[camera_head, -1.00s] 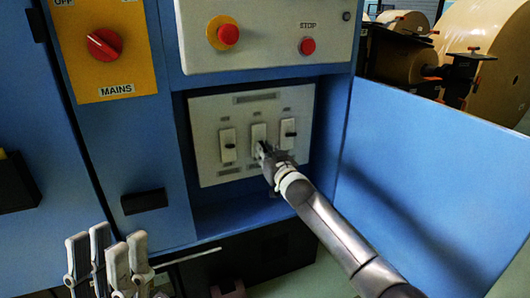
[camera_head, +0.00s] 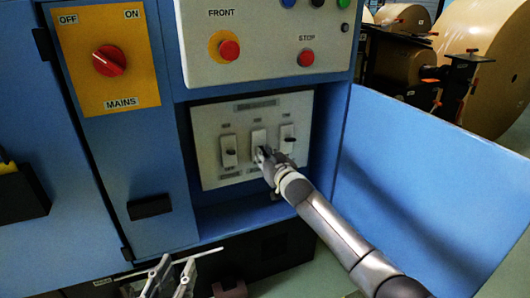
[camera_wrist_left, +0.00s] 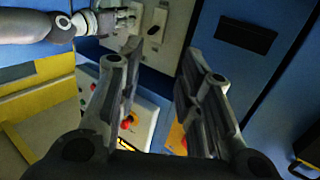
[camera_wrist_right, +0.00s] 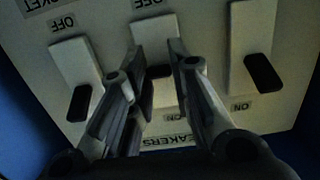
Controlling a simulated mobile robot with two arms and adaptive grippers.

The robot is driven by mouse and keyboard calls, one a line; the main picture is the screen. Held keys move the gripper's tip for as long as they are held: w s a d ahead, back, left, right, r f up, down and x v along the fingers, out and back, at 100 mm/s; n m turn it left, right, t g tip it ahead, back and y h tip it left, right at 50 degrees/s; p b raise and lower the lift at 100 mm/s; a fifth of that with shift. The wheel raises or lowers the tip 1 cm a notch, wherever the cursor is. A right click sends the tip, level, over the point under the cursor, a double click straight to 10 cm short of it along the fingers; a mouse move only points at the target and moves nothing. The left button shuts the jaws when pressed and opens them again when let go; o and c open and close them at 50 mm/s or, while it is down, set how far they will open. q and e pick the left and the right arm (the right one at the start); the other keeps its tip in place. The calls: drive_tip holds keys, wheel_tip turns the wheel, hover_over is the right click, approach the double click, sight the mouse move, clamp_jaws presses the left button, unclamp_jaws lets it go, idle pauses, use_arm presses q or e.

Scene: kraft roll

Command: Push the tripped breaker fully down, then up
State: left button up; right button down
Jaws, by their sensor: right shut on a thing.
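The grey breaker panel (camera_head: 210,180) is recessed in the blue cabinet and carries three white breakers with black levers. My right gripper (camera_head: 262,154) is at the middle breaker (camera_head: 258,137). In the right wrist view, where labels appear upside down, its fingers (camera_wrist_right: 157,65) are closed around the black lever (camera_wrist_right: 161,90) of the middle breaker; they partly hide it, so its exact position is unclear. The left breaker (camera_head: 229,158) and right breaker (camera_head: 287,145) are untouched. My left gripper (camera_head: 170,278) is low in the head view, away from the panel; its fingers (camera_wrist_left: 158,62) are apart and empty.
A red MAINS knob (camera_head: 109,60) is on a yellow plate left of the panel. Red buttons (camera_head: 229,49) (camera_head: 306,57) sit above it. An open blue door (camera_head: 430,175) stands to the right of my right arm. Paper rolls (camera_head: 490,65) are behind.

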use_arm(q)
drive_tip(key=s+a+f+g+y+p, duration=0.25)
drive_tip(key=s+f+g, duration=0.35)
drive_tip(key=f, duration=0.4)
drive_tip(key=shift+s+a+f+g+y+p, duration=0.35)
drive_tip(key=shift+s+a+f+g+p, duration=0.55)
drive_tip(key=shift+s+g, duration=1.4)
drive_tip(key=shift+s+a+f+g+y+p, duration=0.45)
drive_tip(key=shift+s+a+g+p, duration=0.85)
drive_tip(key=shift+s, duration=1.85)
wheel_tip(320, 180, down, 22)
drive_tip(key=s+g+p, duration=0.1)
drive_tip(key=s+p, duration=0.1)
drive_tip(key=p, duration=0.4)
drive_tip(key=shift+s+g, duration=0.2)
drive_tip(key=shift+g, duration=0.1)
use_arm(e)
drive_tip(key=shift+r+g+h, duration=0.3)
drive_tip(key=shift+r+g, duration=0.1)
drive_tip(key=shift+g, duration=0.55)
drive_tip(key=shift+r+g+h, duration=0.3)
drive_tip(key=shift+r+g, duration=0.15)
drive_tip(key=shift+g, duration=0.45)
drive_tip(key=shift+r+g+h, duration=0.3)
drive_tip(key=shift+r+g, duration=0.1)
drive_tip(key=shift+g, duration=0.55)
use_arm(q)
drive_tip(key=shift+f, duration=0.1)
